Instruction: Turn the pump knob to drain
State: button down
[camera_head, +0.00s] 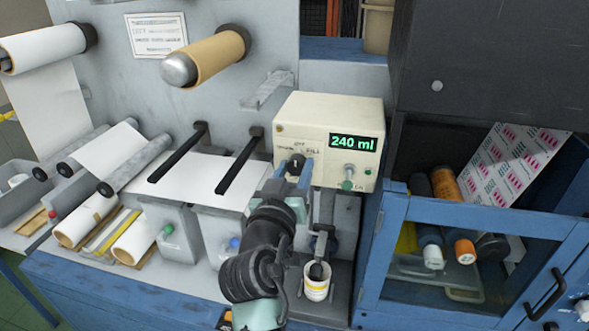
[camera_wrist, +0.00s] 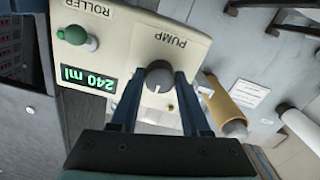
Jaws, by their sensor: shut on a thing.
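The pump knob (camera_wrist: 159,75) is a round dark grey knob on the cream control box (camera_head: 330,115). It sits under the word PUMP, which appears upside down in the wrist view. A pale mark shows on the knob's side toward my gripper in that view. My gripper (camera_wrist: 158,82) has its two blue fingers on either side of the knob and is shut on it. In the head view the knob (camera_head: 296,164) is partly hidden by the fingers, and the small labels around it are hard to read. The green display (camera_head: 353,142) reads 240 ml.
A green-tipped roller switch (camera_head: 347,184) is to the right of the knob. A small white cup (camera_head: 316,289) stands below the box. Black bars (camera_head: 240,160) and rolls are to the left. A blue-framed cabinet (camera_head: 396,215) is close on the right.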

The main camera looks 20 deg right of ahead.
jog(key=shift+n, duration=0.3)
jog(key=n, duration=0.3)
jog(key=shift+n, duration=0.4)
jog(key=shift+n+p, duration=0.75)
jog(key=shift+n, duration=1.45)
jog(key=shift+c, duration=1.9)
grip_release()
